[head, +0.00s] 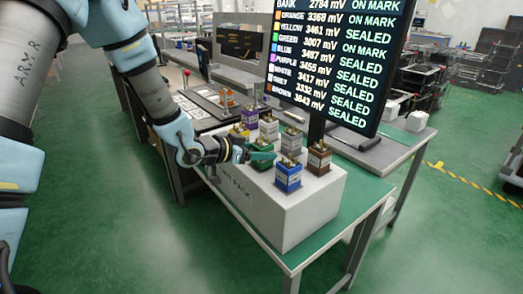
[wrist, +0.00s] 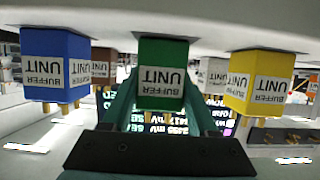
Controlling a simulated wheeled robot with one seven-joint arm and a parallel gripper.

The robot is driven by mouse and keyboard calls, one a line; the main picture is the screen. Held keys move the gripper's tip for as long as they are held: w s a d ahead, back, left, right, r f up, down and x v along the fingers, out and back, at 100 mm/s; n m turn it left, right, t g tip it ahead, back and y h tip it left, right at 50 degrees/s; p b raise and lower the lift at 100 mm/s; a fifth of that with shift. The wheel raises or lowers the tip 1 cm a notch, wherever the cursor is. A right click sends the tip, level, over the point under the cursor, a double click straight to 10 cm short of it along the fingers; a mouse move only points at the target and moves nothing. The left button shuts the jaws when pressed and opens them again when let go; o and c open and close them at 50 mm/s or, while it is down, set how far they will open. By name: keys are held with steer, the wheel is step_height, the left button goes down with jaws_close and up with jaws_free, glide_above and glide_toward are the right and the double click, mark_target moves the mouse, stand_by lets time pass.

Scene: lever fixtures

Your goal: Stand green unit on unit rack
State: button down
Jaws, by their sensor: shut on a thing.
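The green unit (wrist: 162,75) is between the two fingers of my gripper (wrist: 160,112) in the upside-down wrist view. My gripper (head: 258,156) is shut on it. In the head view the green unit (head: 262,147) is partly hidden by the gripper. It is upright in the front row of the white unit rack (head: 310,205), between the yellow unit (head: 240,131) and the blue unit (head: 288,177). Its base appears to meet the rack top; I cannot tell whether it fully rests there.
Purple (head: 249,117), white (head: 268,128), grey (head: 291,143) and brown (head: 319,159) units stand behind on the rack. An orange unit (head: 227,98) stands farther back. A screen (head: 335,65) rises behind; its green row reads ON MARK.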

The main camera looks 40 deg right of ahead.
steer(key=shift+f, duration=0.1)
steer(key=shift+c, duration=0.8)
jaws_free()
steer(key=shift+a+r, duration=0.15)
steer(key=shift+r, duration=0.05)
steer(key=b+v, duration=0.2)
steer(key=v, duration=0.9)
steer(key=shift+a, duration=0.35)
